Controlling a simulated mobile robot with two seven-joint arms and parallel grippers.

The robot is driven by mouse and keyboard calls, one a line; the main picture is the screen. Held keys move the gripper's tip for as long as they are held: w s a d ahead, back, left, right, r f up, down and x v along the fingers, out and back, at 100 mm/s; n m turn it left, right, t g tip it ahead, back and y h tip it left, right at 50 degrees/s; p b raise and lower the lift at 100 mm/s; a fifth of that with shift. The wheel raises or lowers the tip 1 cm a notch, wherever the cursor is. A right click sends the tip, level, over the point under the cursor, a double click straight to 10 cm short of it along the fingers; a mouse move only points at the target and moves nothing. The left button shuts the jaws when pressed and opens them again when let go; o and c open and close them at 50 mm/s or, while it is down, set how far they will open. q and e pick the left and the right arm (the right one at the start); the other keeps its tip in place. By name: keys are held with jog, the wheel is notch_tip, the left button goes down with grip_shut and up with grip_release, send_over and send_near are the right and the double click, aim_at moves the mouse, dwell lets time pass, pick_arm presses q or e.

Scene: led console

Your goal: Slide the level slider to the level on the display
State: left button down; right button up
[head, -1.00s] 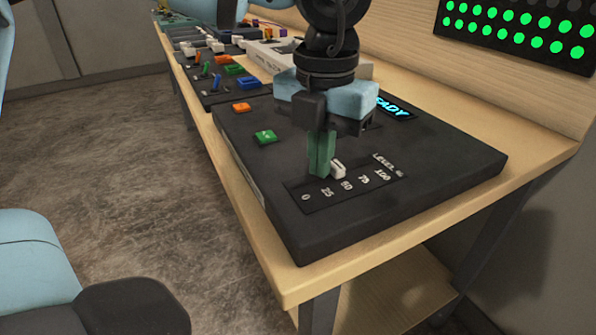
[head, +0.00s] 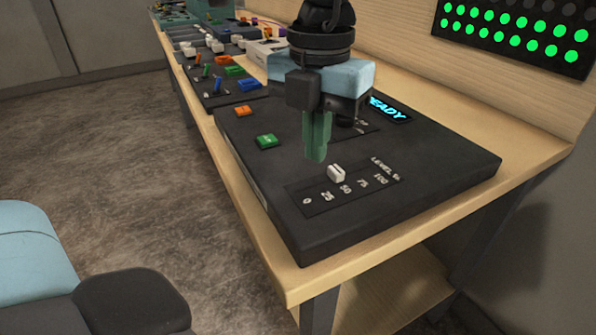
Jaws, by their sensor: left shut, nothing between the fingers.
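The level slider (head: 336,173) has a white knob on a dark panel with marks 0, 25, 50, 75 and 100. The knob stands between the 25 and 50 marks, nearer to 50. The display (head: 389,109) shows cyan letters that read "EADY"; its left end is hidden behind my left gripper. My left gripper (head: 317,157) is shut and empty, its green fingers pointing down above the console (head: 420,170), behind the knob and apart from it. My right gripper is not in view.
An orange button (head: 243,111) and a green button (head: 266,141) sit on the console's left side. More panels with coloured switches (head: 217,78) stand farther along the wooden table (head: 297,283). A panel of green lights (head: 515,35) hangs on the wall.

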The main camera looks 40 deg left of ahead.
aim_at(314, 186)
pick_arm(q)
notch_tip(314, 186, up, 4)
jog(key=shift+r+p, duration=0.1)
jog(key=shift+p, duration=1.05)
